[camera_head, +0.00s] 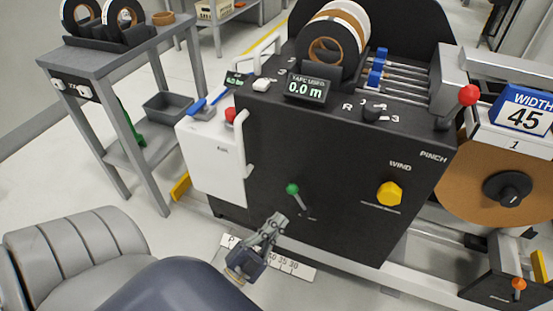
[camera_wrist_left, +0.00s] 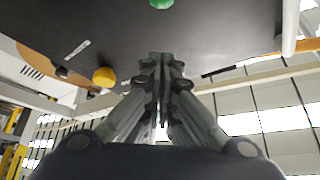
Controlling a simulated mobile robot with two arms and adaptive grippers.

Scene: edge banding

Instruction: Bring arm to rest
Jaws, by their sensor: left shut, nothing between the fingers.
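My left gripper (camera_head: 277,222) is shut and empty in the head view. It is in front of the black machine front (camera_head: 330,165), below the green-knobbed lever (camera_head: 292,189). I cannot tell the exact gap to the panel. In the left wrist view the gripper's fingers (camera_wrist_left: 162,62) meet at the tips, with the green knob (camera_wrist_left: 161,3) at the top edge. My right gripper is in neither view.
A yellow knob (camera_head: 389,194) is on the panel, right of the lever. A white door (camera_head: 213,165) with a handle is at the left. A grey side table (camera_head: 130,57) with tape rolls stands further left. A large brown roll (camera_head: 465,185) is at the right. Floor between table and machine is partly clear.

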